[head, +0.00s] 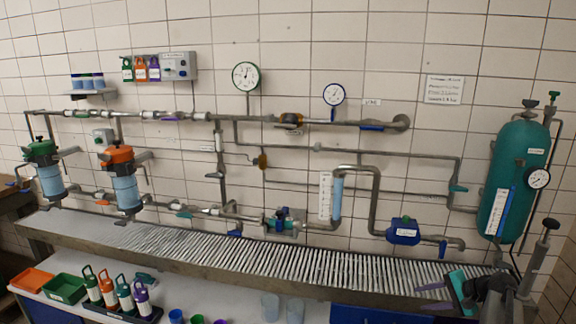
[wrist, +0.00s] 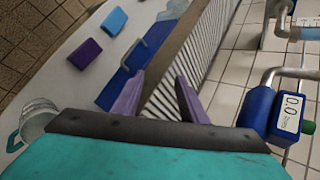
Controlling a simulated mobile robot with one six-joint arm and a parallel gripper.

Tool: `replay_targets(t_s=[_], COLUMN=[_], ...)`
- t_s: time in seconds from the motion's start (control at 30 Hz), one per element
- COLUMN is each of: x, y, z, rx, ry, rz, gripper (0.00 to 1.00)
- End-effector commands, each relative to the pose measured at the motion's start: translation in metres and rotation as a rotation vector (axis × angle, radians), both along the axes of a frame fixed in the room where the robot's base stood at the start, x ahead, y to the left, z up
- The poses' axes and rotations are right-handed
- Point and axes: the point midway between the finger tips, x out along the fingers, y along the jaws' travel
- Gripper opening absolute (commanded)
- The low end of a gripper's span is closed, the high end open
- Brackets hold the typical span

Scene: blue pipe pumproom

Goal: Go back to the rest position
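My gripper (head: 432,297) is at the lower right in the head view, in front of the slatted grate. It has a teal body and two purple fingers. In the wrist view my gripper (wrist: 158,88) shows its two fingers apart with nothing between them. It touches nothing that I can see. The slatted grate (wrist: 200,50) and a blue surface (wrist: 132,72) lie beyond the fingers.
A blue meter reading 0.0 (wrist: 268,110) is close at right in the wrist view; pipes run beside it. A glass jar (wrist: 38,118), a purple block (wrist: 84,54) and a blue block (wrist: 115,20) are at left. A green tank (head: 515,175) stands at the head view's right.

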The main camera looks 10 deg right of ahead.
Motion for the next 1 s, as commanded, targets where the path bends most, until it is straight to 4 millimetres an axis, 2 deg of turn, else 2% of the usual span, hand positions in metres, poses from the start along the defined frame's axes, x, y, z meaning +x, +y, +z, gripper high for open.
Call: replay_targets(t_s=[0.03,0.27,0.47,0.7,0.87,1.0], x=[-0.002,-0.020,-0.051,-0.105,-0.148,-0.190], y=[0.023,0.104,0.172,0.245,0.284,0.314], z=[-0.020,-0.100,-0.163,-0.229,-0.265,-0.292], rx=[-0.006,-0.062,-0.120,-0.198,-0.257,-0.309], ry=[0.028,0.148,0.248,0.362,0.430,0.488], rz=[0.031,0.170,0.308,0.491,0.619,0.737], gripper=[0.39,0.39,0.39,0.39,0.39,0.39])
